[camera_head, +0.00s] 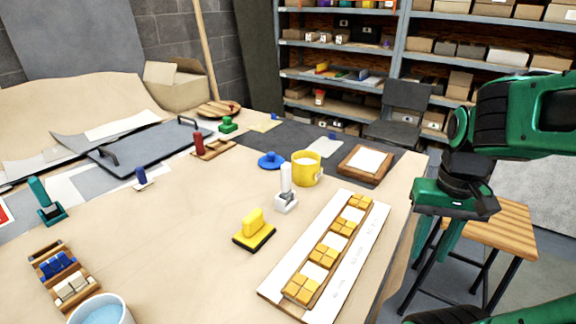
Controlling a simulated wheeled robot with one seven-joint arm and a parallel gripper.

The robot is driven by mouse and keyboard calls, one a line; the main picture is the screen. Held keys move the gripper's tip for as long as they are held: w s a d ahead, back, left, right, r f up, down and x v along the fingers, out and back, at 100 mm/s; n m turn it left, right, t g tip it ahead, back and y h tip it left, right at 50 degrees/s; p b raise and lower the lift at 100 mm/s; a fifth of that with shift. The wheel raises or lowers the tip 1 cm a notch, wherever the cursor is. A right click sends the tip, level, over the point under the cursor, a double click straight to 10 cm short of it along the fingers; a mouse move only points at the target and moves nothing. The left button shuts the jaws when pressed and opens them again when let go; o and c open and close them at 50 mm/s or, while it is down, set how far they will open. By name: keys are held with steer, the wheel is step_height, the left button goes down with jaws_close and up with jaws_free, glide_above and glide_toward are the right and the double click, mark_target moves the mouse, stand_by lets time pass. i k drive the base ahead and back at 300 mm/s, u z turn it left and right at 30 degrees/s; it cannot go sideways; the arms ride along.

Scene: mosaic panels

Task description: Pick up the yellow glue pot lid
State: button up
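A yellow pot (306,171) stands on the workbench, open at the top, with pale content inside. A blue round lid-like disc with a knob (271,160) lies flat on the bench just left of the pot, apart from it. I see no plainly yellow lid. My green gripper (436,246) hangs off the bench's right edge, to the right of the pot and disc and well apart from both. Its fingers point down and stand apart, with nothing seen between them.
A white-handled tool (285,194) stands just in front of the pot. A yellow block on a black base (254,229) and a white board with yellow tiles (352,262) lie nearer. A wooden frame (365,163) lies right of the pot. A stool (501,228) stands beyond the bench edge.

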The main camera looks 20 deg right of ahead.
mark_target(271, 161)
steer(key=z, duration=0.55)
steer(key=k, duration=0.7)
steer(key=z, duration=0.95)
steer(key=k, duration=0.65)
steer(key=z, duration=0.5)
steer(key=i, duration=0.85)
steer(key=u, duration=0.5)
steer(key=i, duration=1.05)
steer(key=u, duration=1.2)
steer(key=i, duration=0.7)
steer(key=u, duration=0.45)
